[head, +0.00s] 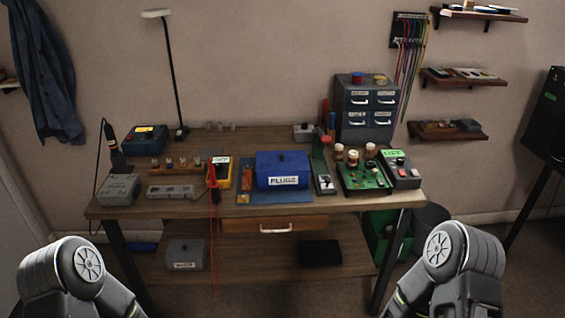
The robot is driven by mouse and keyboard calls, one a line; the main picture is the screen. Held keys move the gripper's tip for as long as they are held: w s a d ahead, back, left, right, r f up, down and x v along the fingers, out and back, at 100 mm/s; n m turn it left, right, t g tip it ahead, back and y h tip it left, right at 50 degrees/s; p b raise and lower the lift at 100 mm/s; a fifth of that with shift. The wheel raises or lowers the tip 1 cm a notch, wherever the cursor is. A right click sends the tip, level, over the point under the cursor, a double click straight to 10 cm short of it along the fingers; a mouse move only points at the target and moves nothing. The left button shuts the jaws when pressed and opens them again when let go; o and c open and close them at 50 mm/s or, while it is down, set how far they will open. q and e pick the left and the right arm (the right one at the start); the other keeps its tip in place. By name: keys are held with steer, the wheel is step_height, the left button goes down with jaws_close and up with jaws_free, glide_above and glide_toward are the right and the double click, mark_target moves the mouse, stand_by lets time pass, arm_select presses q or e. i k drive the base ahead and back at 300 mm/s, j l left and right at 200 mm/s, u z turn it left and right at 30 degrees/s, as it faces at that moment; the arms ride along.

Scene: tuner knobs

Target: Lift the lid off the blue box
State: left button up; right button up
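The blue box (283,181) with a white "PLUGS" label stands on a blue mat (290,196) in the middle of the workbench. Its lid (282,157) is on top, with a small dark knob in its centre. Parts of my two arms show at the bottom left and bottom right corners, well apart from the box. Neither gripper is in view.
The workbench (140,209) is crowded. A yellow meter (219,172) with red leads is left of the box. A grey device (323,181) and a green circuit board (362,178) are right of it. A drawer cabinet (367,108) stands behind.

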mark_target(267, 161)
steer(key=i+j, duration=0.85)
steer(key=z, duration=1.65)
